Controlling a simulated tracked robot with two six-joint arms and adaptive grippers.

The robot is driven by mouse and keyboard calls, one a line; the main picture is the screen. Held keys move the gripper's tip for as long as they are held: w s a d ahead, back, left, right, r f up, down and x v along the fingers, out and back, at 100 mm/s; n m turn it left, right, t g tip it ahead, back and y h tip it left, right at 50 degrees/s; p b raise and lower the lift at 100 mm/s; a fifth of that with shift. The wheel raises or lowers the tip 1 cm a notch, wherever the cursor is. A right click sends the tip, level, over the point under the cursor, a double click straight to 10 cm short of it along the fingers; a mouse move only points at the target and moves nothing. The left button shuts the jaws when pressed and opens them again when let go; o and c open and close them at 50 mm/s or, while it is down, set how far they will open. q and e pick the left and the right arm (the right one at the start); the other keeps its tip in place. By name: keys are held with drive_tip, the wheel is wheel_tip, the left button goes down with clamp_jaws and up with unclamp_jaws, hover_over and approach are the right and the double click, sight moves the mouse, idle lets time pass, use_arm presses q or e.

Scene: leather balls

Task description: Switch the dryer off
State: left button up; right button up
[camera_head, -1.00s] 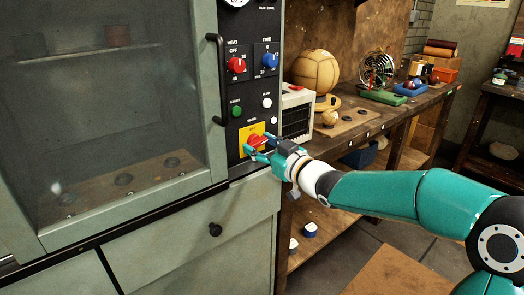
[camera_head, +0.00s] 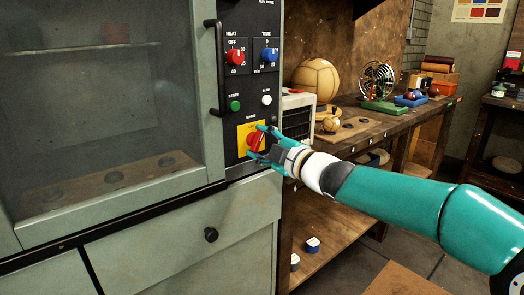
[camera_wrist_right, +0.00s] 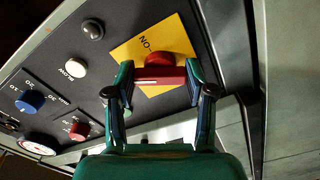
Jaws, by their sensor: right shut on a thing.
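The dryer is a grey-green cabinet (camera_head: 130,215) with a glass door and a black control panel (camera_head: 250,90). Low on the panel is a red rotary switch (camera_head: 255,140) on a yellow plate (camera_head: 244,133); both also show in the wrist view, the switch (camera_wrist_right: 160,76) and the plate (camera_wrist_right: 176,38). The word ON can be read on the plate, upside down there. My right gripper (camera_head: 260,144) is shut on the red switch handle, one fingertip on each end of it, as the wrist view (camera_wrist_right: 160,74) shows. The fingers partly cover the switch. My left gripper is not in view.
Above the switch are a green button (camera_head: 235,105), a white button (camera_head: 266,100), a red knob (camera_head: 235,57) and a blue knob (camera_head: 269,55). A black door handle (camera_head: 215,68) stands out beside them. A workbench (camera_head: 395,125) with a leather ball (camera_head: 316,79) is at the right.

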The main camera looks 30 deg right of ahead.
drive_tip(key=n, duration=0.1)
drive_tip(key=n+b, duration=0.1)
drive_tip(key=n, duration=0.1)
drive_tip(key=n+b, duration=0.1)
drive_tip(key=n, duration=0.1)
drive_tip(key=shift+a+f, duration=0.1)
drive_tip(key=shift+f, duration=0.15)
drive_tip(key=shift+n, duration=0.3)
drive_tip(key=o, duration=1.2)
drive_tip(key=shift+c, duration=0.2)
drive_tip(key=shift+r, duration=0.15)
drive_tip(key=shift+s, duration=0.1)
drive_tip(key=shift+s, duration=0.25)
drive_tip(key=s, duration=1.1)
drive_tip(key=shift+s+d, duration=0.15)
drive_tip(key=shift+d, duration=0.3)
